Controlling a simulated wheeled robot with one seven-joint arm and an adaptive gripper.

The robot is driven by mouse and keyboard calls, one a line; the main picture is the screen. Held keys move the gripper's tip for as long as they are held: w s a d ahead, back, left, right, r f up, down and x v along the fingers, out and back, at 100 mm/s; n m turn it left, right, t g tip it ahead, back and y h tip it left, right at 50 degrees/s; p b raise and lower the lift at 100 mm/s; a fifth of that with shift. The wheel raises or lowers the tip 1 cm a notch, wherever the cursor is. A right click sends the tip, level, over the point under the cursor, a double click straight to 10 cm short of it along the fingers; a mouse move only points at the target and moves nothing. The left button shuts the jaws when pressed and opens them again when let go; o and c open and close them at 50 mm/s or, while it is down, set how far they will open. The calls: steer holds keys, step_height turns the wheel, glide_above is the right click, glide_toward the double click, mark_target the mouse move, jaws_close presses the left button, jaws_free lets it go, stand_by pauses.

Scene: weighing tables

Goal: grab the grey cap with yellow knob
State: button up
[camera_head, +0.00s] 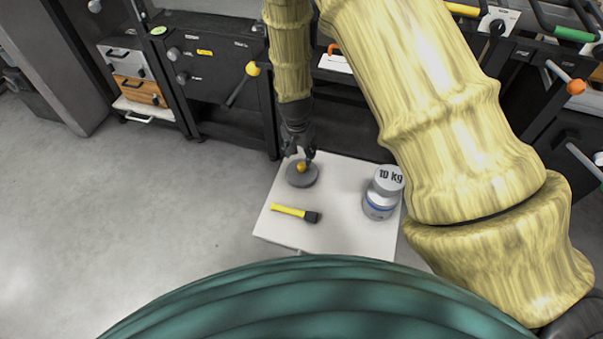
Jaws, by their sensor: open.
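The grey cap (304,178) is a round disc lying near the back left of a small white table. Its yellow knob (301,167) stands up in the middle. My gripper (299,155) points down over the cap, with dark fingers apart around or just above the knob. The jaws are open, and I cannot tell whether a finger touches the knob. My yellow wood-textured arm reaches in from the right and hides part of the back.
On the white table (330,237) lie a yellow-handled brush (294,212) in front of the cap and a 10 kg weight (383,192) at the right. Black cabinets (214,62) with levers stand behind. Grey floor is clear at the left.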

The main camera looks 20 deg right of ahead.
mark_target(302, 165)
steer(key=f+b, duration=0.1)
steer(key=f, duration=0.1)
steer(key=f+b, duration=0.1)
steer(key=f, duration=0.2)
steer(key=f+b, duration=0.1)
steer(key=f, duration=0.2)
steer(key=shift+w+d+f+b, duration=0.1)
steer(key=shift+w+d+b, duration=0.25)
steer(key=shift+b, duration=0.05)
jaws_close()
